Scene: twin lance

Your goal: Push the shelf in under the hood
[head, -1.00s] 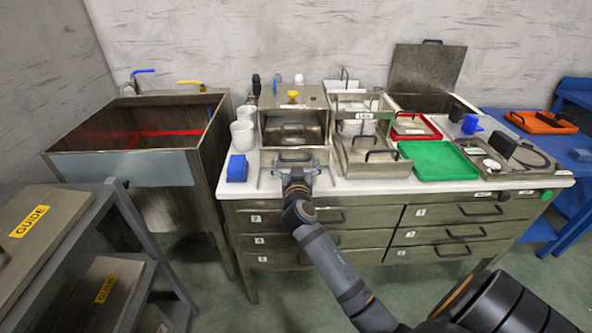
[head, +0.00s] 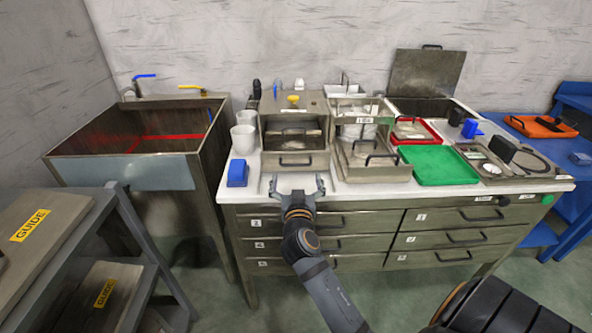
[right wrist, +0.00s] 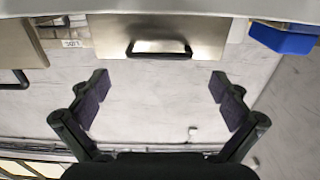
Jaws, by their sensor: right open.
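The hood (head: 294,103) is a grey metal box with a yellow knob on top, standing on the white counter at the back. Its front is open and the inside is dark. The shelf (head: 275,161) shows as a metal front with a dark bar handle at the hood's lower front. The shelf front also shows at the top of the right wrist view (right wrist: 205,32). My right gripper (head: 296,184) is open and empty in front of the shelf, at the counter's front edge. Its fingers are apart from the handle. My left gripper is not in view.
A blue block (head: 237,172) and white cups (head: 243,138) stand left of the hood. A metal rack with trays (head: 378,170) stands close on its right, then a green tray (head: 438,165). A sink (head: 130,140) is at the left. Drawers (head: 300,220) lie below the counter.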

